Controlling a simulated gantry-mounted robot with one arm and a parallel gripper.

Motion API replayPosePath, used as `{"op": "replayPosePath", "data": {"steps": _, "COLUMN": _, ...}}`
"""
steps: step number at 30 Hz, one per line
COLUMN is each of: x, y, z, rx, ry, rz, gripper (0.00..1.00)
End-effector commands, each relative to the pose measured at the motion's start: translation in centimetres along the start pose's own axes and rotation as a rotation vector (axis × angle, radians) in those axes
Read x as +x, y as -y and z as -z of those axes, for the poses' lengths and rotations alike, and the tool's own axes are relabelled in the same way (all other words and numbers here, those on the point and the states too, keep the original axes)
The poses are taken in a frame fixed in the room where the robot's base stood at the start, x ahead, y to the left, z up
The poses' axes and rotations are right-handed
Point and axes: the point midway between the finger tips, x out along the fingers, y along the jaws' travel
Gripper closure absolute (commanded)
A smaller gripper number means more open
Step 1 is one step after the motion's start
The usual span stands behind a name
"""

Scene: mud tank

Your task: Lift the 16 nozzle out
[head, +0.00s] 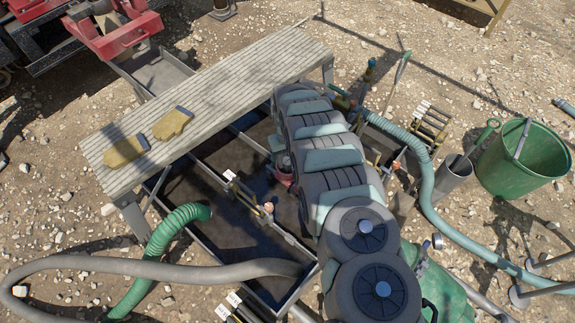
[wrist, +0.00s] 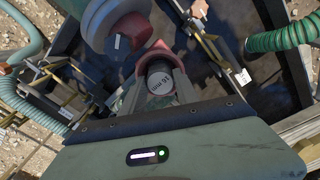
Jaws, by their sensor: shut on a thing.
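A red collar (wrist: 148,58) surrounds or sits right behind the nozzle, below a grey cylindrical body (wrist: 116,22). I cannot tell whether the nozzle is still seated in the collar. In the head view my arm hides the gripper and nozzle; a red fitting (head: 284,174) shows beside the arm over the mud tank (head: 240,262).
Racks with white tags stand in the tank (head: 246,197) and on the ground at right (head: 431,124). A plank walkway (head: 215,95) with gloves (head: 172,123) crosses the tank's back. A green hose (head: 172,232), grey hose (head: 150,267) and green bucket (head: 522,160) lie around it.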

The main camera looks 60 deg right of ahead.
Motion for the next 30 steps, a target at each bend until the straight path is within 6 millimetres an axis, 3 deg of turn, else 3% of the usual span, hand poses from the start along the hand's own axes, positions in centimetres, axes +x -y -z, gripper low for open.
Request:
{"op": "replayPosePath", "data": {"steps": 3, "x": 0.0, "y": 0.0, "z": 0.0, "rx": 0.0, "ry": 0.0, "rz": 0.0, "gripper": 1.0}}
{"op": "replayPosePath", "data": {"steps": 17, "x": -0.7, "y": 0.0, "z": 0.0, "rx": 0.0, "ry": 0.0, "rz": -0.001, "gripper": 1.0}}
{"op": "replayPosePath", "data": {"steps": 25, "x": -4.1, "y": 0.1, "z": 0.0, "rx": -0.002, "ry": 0.001, "rz": -0.001, "gripper": 1.0}}
{"op": "replayPosePath", "data": {"steps": 30, "x": -8.4, "y": 0.1, "z": 0.1, "rx": 0.0, "ry": -0.002, "rz": -0.001, "gripper": 1.0}}
